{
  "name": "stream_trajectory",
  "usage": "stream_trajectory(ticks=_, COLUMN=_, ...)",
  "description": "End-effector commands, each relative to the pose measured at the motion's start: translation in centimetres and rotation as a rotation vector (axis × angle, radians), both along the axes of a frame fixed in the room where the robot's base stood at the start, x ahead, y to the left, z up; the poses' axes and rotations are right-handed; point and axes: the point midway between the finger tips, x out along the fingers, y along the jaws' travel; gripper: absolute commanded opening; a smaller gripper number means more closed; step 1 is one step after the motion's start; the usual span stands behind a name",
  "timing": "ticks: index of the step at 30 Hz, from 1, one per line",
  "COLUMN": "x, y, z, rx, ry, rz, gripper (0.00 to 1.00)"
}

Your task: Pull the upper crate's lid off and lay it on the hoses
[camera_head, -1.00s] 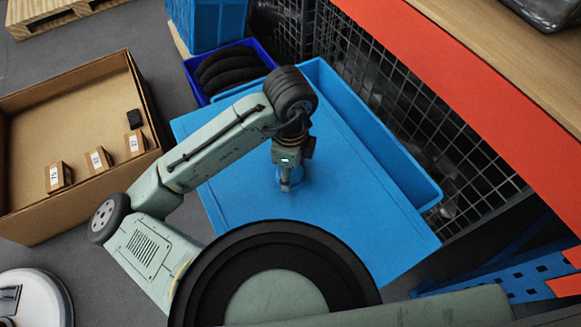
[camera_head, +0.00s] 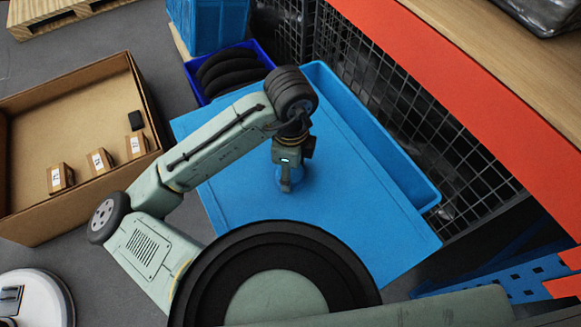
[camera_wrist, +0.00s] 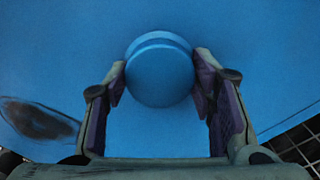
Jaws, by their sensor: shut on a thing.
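The upper crate's lid (camera_head: 235,195) is a flat blue panel. It lies askew over the blue crate (camera_head: 375,140), and a strip of the crate's open inside shows along the right. A round blue knob (camera_wrist: 160,75) stands up from the lid in the wrist view. My gripper (camera_head: 287,186) is shut on this knob, with one finger on each side of it. In the head view my gripper hides most of the knob. The hoses (camera_head: 228,70) are black coils in a dark blue bin (camera_head: 262,52) behind the lid.
A cardboard box (camera_head: 60,110) with small cartons stands at the left. A wire mesh panel (camera_head: 430,130) and an orange shelf beam (camera_head: 470,80) run close along the right. A taller blue container (camera_head: 207,25) stands behind the hoses. Grey floor shows at the left.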

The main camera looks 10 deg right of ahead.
Motion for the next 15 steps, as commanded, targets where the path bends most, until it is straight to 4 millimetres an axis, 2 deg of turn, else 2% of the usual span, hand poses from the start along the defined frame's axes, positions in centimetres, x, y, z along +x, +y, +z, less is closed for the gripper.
stream_trajectory(ticks=8, x=0.0, y=0.0, z=0.2, rx=0.000, ry=-0.001, rz=0.000, gripper=0.15)
stream_trajectory(ticks=15, x=0.0, y=0.0, z=1.2, rx=0.001, ry=-0.001, rz=0.000, gripper=0.15)
